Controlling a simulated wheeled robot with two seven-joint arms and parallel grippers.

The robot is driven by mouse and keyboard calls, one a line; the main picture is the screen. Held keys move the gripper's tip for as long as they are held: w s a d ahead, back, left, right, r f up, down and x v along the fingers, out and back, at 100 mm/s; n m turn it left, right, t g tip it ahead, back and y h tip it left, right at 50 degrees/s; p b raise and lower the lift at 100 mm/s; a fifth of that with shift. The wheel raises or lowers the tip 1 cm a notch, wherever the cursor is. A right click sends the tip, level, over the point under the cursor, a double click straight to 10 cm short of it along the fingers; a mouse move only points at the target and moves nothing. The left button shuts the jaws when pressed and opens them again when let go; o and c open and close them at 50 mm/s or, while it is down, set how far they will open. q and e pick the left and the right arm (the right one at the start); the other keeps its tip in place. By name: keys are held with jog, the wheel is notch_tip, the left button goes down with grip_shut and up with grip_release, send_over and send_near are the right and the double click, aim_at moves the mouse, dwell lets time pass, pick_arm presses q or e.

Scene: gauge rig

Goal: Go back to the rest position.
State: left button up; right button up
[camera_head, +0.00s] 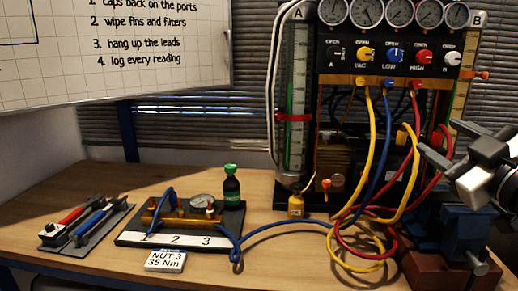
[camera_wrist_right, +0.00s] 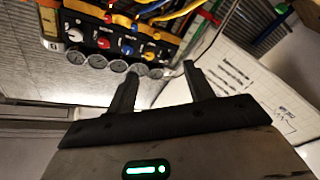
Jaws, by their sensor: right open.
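My right gripper (camera_head: 440,146) is at the right of the head view, in front of the right side of the gauge rig. Its two fingers are apart with nothing between them. In the right wrist view the fingers (camera_wrist_right: 158,82) are also spread and empty, with the gauge rig (camera_wrist_right: 115,35) beyond them. The rig (camera_head: 393,55) stands at the back right of the bench, with a row of gauges, knobs and yellow, blue and red hoses. My left gripper does not show in either view.
A blue vise (camera_head: 450,232) stands below my right gripper. Hoses (camera_head: 365,225) loop on the bench. A manifold board (camera_head: 180,240), a green-capped bottle (camera_head: 231,188), a "NUT 3 35 Nm" card (camera_head: 165,261) and tools on a mat (camera_head: 85,222) lie left. A whiteboard (camera_head: 110,50) hangs behind.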

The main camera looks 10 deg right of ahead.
jog(key=s+a+f+m+g+y+p, duration=0.1)
jog(key=a+f+m+g, duration=0.2)
jog(key=f, duration=1.1)
jog(key=s+a+f+m+g+p, duration=0.15)
jog(key=a+f, duration=0.35)
jog(key=f, duration=0.8)
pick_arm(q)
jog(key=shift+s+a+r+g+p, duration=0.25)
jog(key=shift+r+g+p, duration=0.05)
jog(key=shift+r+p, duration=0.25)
pick_arm(e)
jog(key=s+a+f+m+g+y, duration=0.1)
jog(key=s+a+f+g, duration=0.3)
jog(key=s+a+f, duration=0.8)
jog(key=shift+a+f+y, duration=0.4)
jog(key=shift+a+f, duration=0.15)
jog(key=shift+a, duration=0.35)
jog(key=shift+m, duration=0.25)
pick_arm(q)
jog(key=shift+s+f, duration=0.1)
